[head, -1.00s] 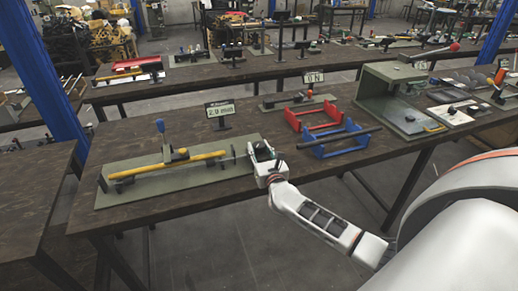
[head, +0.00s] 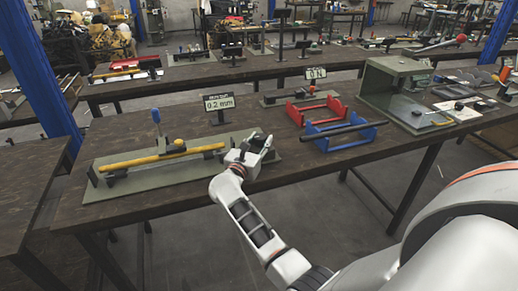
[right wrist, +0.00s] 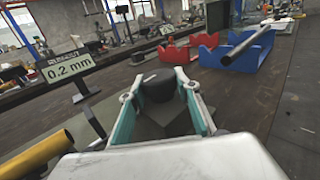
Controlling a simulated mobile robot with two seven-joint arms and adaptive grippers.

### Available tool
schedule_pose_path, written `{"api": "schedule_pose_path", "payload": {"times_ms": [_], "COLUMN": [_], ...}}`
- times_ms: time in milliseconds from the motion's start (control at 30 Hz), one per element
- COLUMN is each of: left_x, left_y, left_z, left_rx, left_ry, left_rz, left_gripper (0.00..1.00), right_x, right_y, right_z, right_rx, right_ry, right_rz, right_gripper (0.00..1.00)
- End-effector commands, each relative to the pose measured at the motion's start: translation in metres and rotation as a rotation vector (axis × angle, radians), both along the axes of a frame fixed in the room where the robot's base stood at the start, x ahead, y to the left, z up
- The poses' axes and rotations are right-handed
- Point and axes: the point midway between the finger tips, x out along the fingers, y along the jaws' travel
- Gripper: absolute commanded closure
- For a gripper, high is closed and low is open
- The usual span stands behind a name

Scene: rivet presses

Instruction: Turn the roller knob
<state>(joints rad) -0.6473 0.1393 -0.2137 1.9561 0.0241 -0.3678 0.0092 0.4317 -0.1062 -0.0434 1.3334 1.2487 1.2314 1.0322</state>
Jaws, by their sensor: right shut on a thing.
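My right gripper (head: 262,142) is at the plate's right end. In the right wrist view, a dark round knob (right wrist: 157,84) sits between the two teal-lined fingers of my right gripper (right wrist: 160,100), which is shut on it. My gripper mostly hides the knob in the head view. A small display (head: 219,103) behind the plate reads 0.2 mm. My left gripper is not in view.
A red cradle (head: 316,110) and a blue cradle (head: 345,137) holding a dark bar stand to the right of my gripper. A green box-shaped frame (head: 395,95) is further right. Another display (head: 315,74) stands behind.

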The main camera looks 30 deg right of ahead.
Motion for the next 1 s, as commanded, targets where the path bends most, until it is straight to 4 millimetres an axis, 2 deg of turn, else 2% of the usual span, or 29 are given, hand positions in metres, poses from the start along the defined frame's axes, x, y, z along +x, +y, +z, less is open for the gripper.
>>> {"api": "schedule_pose_path", "payload": {"times_ms": [33, 167, 400, 800, 833, 867, 1000], "left_x": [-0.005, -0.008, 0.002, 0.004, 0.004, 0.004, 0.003], "left_y": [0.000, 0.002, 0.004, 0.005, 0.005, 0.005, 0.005], "left_z": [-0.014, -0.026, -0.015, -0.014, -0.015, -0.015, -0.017], "left_rx": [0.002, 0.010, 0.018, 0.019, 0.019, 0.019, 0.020], "left_ry": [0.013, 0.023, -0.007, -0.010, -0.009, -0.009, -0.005], "left_rz": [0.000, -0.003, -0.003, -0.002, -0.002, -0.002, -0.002], "left_gripper": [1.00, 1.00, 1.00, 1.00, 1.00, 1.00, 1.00], "right_x": [0.000, 0.000, 0.000, 0.000, 0.000, 0.000, 0.000], "right_y": [0.001, 0.001, 0.000, 0.000, 0.000, 0.000, 0.000], "right_z": [-0.010, -0.008, -0.004, -0.002, -0.002, -0.002, -0.001], "right_rx": [0.005, 0.004, 0.002, 0.002, 0.002, 0.002, 0.002], "right_ry": [0.006, 0.006, 0.005, 0.004, 0.004, 0.004, 0.002], "right_rz": [-0.022, -0.070, -0.112, -0.116, -0.116, -0.116, -0.115], "right_gripper": [0.90, 0.90, 0.90, 0.90, 0.61, 0.53, 0.51]}}
